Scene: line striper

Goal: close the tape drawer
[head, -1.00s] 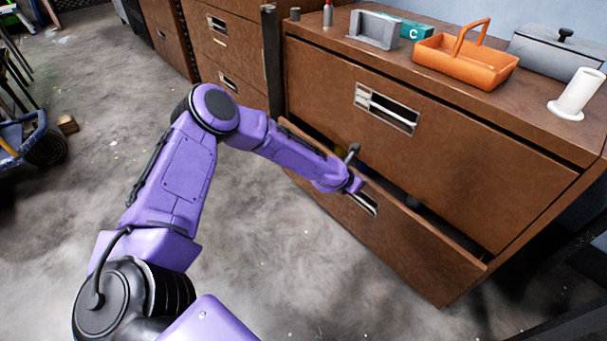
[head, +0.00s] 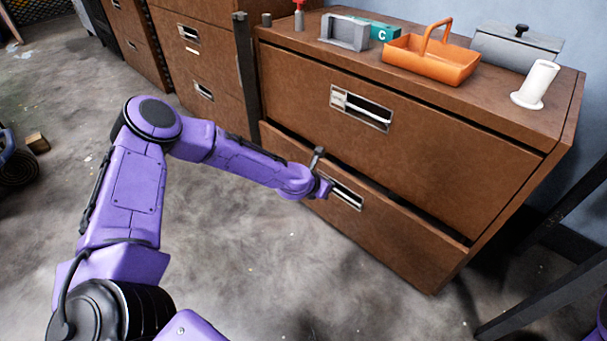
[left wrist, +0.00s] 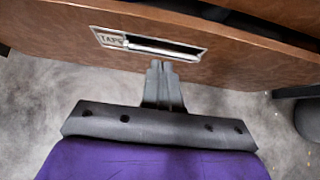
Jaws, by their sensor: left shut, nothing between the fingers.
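The tape drawer (head: 390,232) is the brown lower drawer of the near cabinet. It stands slightly open, with a narrow dark gap along its top edge. Its recessed metal handle (head: 347,195) faces me; in the left wrist view the handle plate (left wrist: 150,44) carries a label that seems to read "TAPE". My left gripper (head: 326,188) is shut and empty at the drawer front beside the handle. In the left wrist view its fingertips (left wrist: 160,68) are just below the handle plate; I cannot tell whether they touch the front. My right gripper is out of view.
The upper drawer (head: 400,120) is shut. On the cabinet top stand an orange basket (head: 430,60), a grey holder (head: 345,33), a teal box (head: 384,31), a grey lidded box (head: 515,48) and a white cylinder (head: 536,84). The floor (head: 270,265) in front is clear.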

